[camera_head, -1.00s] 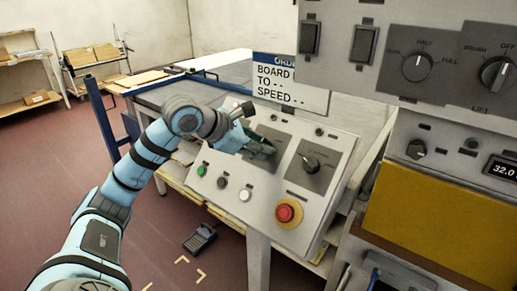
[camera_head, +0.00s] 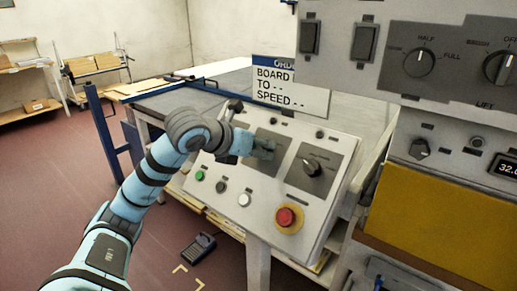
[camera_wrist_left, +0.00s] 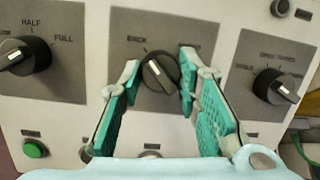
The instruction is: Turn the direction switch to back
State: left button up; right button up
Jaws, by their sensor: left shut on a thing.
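The direction switch is a dark round knob with a white pointer line (camera_wrist_left: 160,72) on the middle grey plate of the sloped console, in the left wrist view. The word BACK stands up and left of it; the label on the right is partly hidden by a finger. The pointer line slants toward the upper left. My left gripper (camera_wrist_left: 158,88) has its green-padded fingers on both sides of the knob and is shut on it. In the head view my left gripper (camera_head: 264,149) covers most of the switch. My right gripper is not in view.
The sloped console (camera_head: 262,205) also has a right knob (camera_head: 313,166), a red stop button (camera_head: 287,216) and a green button (camera_head: 200,175). A HALF/FULL knob (camera_wrist_left: 25,55) is left of the switch. An upper panel (camera_head: 440,60) overhangs at the right.

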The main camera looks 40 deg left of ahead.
aim_at(259, 148)
pick_arm(q)
jog(key=shift+n, duration=0.4)
jog(key=o, duration=1.2)
jog(key=shift+c, duration=0.2)
notch_tip(259, 148, up, 10)
